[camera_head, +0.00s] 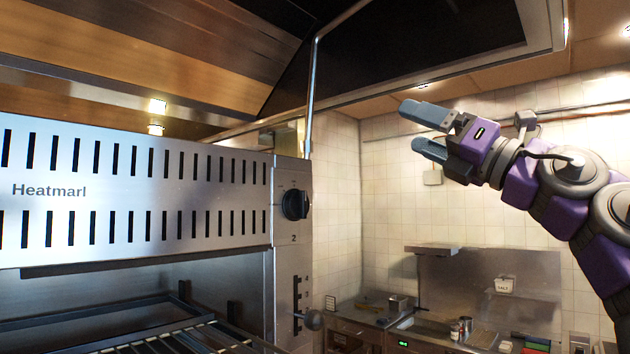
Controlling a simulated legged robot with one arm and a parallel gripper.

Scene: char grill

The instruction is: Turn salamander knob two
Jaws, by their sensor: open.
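The salamander (130,252) is a steel grill with slotted vents and the name Heatmarl, filling the left of the view. A round black knob (295,204) sits on its right front panel, with the number 2 printed below it. My gripper (420,128) is up and to the right of the knob, clearly apart from it. Its two grey fingers point left and are spread apart, with nothing between them. My purple and grey arm reaches in from the right edge.
A slotted lever with a round handle (314,320) is below the knob. A wire rack (190,338) is inside the salamander. A thin metal pipe (310,95) rises behind its right top corner. A counter with small containers stands far back right. Open air lies between gripper and knob.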

